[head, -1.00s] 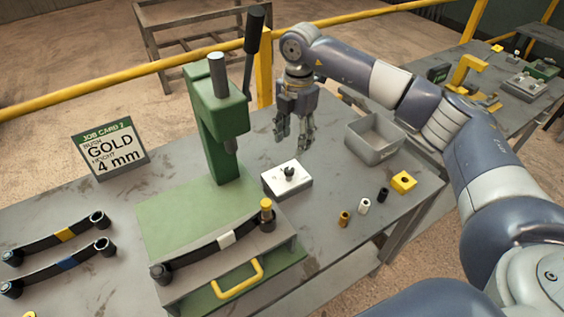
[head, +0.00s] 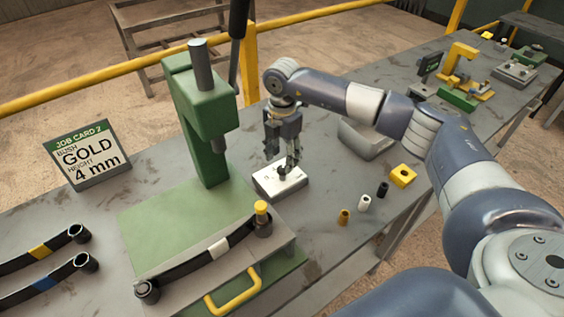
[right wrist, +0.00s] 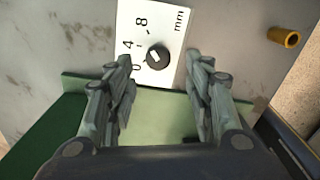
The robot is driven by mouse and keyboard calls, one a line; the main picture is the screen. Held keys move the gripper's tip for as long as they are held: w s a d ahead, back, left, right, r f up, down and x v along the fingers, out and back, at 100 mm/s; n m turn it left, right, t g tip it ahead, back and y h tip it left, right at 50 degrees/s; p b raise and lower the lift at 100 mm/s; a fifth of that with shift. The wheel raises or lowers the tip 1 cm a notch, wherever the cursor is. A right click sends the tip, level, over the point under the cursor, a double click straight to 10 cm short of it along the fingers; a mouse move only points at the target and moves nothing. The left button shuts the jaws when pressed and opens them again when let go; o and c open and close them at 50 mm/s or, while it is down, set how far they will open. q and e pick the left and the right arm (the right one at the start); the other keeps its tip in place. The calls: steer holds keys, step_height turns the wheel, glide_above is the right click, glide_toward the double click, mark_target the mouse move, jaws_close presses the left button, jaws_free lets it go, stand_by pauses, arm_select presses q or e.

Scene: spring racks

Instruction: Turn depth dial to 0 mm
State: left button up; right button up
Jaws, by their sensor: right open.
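The depth dial is a dark round knob on a white block (head: 290,186) beside the green press. In the right wrist view the knob (right wrist: 157,57) has a short white mark, and the white face (right wrist: 165,20) carries 0, 4, 8 and mm. I cannot tell exactly which number the mark points at. My right gripper (head: 283,163) is open and points down above the block, partly hiding the knob in the head view. In the right wrist view its fingers (right wrist: 160,75) are spread to either side of the knob, apart from it. My left gripper is not in view.
The green press (head: 205,115) stands left of the dial block. A job card (head: 88,155) reads GOLD, 4 mm. A link with a yellow-topped bush (head: 261,210) lies in front. A grey bin (head: 362,138), a yellow block (head: 402,176) and small bushes (head: 364,203) sit to the right.

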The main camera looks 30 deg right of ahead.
mark_target(282, 168)
steer(key=f, duration=0.3)
steer(key=shift+w+f+p, duration=0.2)
steer(key=shift+f+p, duration=0.15)
steer(key=shift+f, duration=0.05)
steer(key=shift+s+f, duration=0.1)
steer(key=shift+f, duration=0.2)
steer(key=c, duration=1.1)
